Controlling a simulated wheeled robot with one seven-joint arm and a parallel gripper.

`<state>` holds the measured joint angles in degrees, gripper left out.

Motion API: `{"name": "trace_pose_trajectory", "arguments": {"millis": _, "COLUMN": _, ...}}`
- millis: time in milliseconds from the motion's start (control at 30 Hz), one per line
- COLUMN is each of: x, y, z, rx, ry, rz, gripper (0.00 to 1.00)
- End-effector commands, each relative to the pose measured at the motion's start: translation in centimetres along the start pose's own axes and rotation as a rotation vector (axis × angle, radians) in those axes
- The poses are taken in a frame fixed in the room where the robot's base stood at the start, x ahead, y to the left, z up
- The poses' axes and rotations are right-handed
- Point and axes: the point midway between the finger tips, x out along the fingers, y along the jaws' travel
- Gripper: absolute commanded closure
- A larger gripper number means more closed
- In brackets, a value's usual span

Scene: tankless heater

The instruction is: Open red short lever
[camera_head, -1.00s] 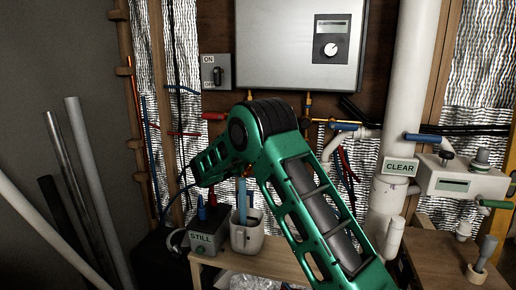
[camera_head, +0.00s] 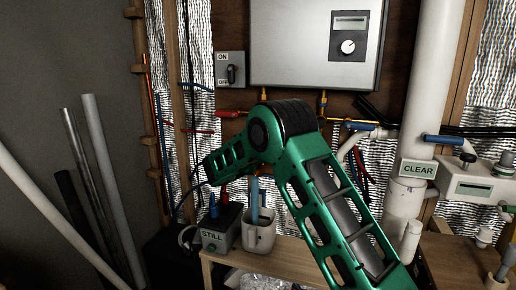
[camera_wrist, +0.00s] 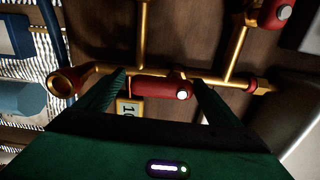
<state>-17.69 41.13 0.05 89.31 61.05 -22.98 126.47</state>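A short red lever (camera_wrist: 155,88) lies along a horizontal brass pipe in the wrist view, with a pale round end at its right. My gripper (camera_wrist: 160,77) is open, with one green finger on each side of this lever. I cannot tell whether the fingers touch it. A second red handle (camera_wrist: 272,12) sits at the upper right of the wrist view. In the head view, a red handle (camera_head: 231,114) shows left of my green arm, below the heater. My fingertips are hidden there.
The grey heater (camera_head: 315,45) hangs on the wall, with a switch box (camera_head: 230,70) to its left. A thick white pipe (camera_head: 430,80) stands at the right. A low wooden bench (camera_head: 285,255) holds a box marked STILL (camera_head: 215,230) and a white cup (camera_head: 258,237).

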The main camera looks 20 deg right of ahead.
Motion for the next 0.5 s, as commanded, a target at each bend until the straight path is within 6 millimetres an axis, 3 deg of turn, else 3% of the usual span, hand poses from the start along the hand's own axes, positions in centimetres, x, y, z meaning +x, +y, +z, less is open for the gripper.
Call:
{"name": "trace_pose_trajectory", "arguments": {"millis": 267, "x": -1.3, "y": -0.1, "z": 0.1, "rx": -0.001, "ry": -0.002, "rz": -0.001, "gripper": 0.12}}
{"name": "trace_pose_trajectory", "arguments": {"millis": 500, "x": -5.6, "y": 0.0, "z": 0.2, "rx": -0.002, "ry": -0.004, "rz": 0.000, "gripper": 0.12}}
